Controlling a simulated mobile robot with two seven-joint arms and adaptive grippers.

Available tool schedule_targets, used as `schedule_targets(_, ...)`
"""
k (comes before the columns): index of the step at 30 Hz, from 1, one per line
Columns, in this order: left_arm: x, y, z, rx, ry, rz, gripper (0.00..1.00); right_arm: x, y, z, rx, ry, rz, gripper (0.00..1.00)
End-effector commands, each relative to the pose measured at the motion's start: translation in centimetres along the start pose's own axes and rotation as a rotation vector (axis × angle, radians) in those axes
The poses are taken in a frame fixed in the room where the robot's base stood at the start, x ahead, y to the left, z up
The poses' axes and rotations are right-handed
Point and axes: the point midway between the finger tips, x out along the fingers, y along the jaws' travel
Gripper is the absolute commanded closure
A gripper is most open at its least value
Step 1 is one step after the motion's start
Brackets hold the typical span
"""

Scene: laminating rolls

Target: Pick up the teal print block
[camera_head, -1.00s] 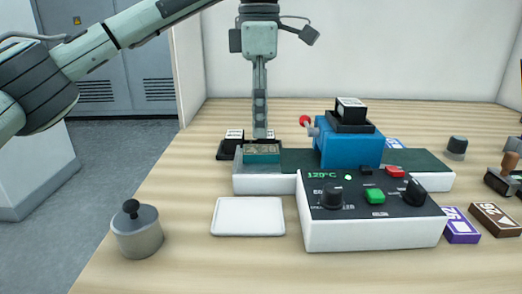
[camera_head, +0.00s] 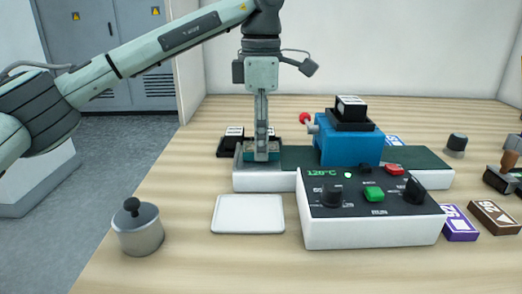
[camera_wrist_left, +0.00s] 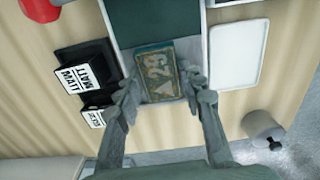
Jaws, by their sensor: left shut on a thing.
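The teal print block (camera_wrist_left: 160,73) lies on the left end of the white laminator's dark bed (camera_head: 412,163), with worn gold markings on its top. In the head view the block is mostly hidden behind my left gripper (camera_head: 261,157), which points straight down at it. In the left wrist view my left gripper (camera_wrist_left: 158,85) has one finger on each side of the block and is shut on it. The block appears still down at the bed. My right gripper is not in view.
A control box (camera_head: 372,222) stands in front of the bed, and a blue press unit (camera_head: 350,149) sits over it. A white tray (camera_head: 248,214) and a lidded grey pot (camera_head: 138,235) are nearer. Black labelled blocks (camera_wrist_left: 86,75) stand close beside the bed's left end.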

Motion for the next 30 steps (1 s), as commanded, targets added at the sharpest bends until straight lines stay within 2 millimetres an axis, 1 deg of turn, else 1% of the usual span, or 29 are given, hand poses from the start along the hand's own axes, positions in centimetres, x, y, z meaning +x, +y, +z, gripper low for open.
schedule_targets(1, 0.0, 0.0, 0.0, 0.0, 0.0, 0.0, 0.85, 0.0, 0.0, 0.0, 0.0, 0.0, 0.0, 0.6)
schedule_targets(2, 0.0, 0.0, 0.0, 0.0, 0.0, 0.0, 0.89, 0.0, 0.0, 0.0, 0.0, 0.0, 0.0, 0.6)
schedule_targets(8, -0.1, 0.0, 0.0, 0.0, 0.0, 0.0, 0.89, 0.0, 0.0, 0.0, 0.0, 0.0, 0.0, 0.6)
schedule_targets(13, -0.7, 0.0, 0.0, 0.0, -0.001, 0.002, 0.89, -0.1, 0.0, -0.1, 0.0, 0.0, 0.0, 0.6)
schedule_targets(17, -2.1, 0.0, 0.1, -0.001, -0.001, 0.003, 0.89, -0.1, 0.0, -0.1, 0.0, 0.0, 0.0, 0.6)
schedule_targets(21, -4.5, 0.0, 0.1, -0.002, -0.002, 0.004, 0.89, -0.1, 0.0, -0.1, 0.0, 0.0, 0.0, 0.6)
schedule_targets(24, -5.4, -1.5, -1.6, 0.0, 0.0, 0.004, 0.89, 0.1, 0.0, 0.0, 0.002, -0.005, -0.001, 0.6)
schedule_targets(27, -6.8, -3.1, -3.0, -0.001, -0.002, 0.006, 0.89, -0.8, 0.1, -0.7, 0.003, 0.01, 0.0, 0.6)
schedule_targets(30, -8.1, -4.7, -4.5, -0.001, 0.0, 0.006, 0.89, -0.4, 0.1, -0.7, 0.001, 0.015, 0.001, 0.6)
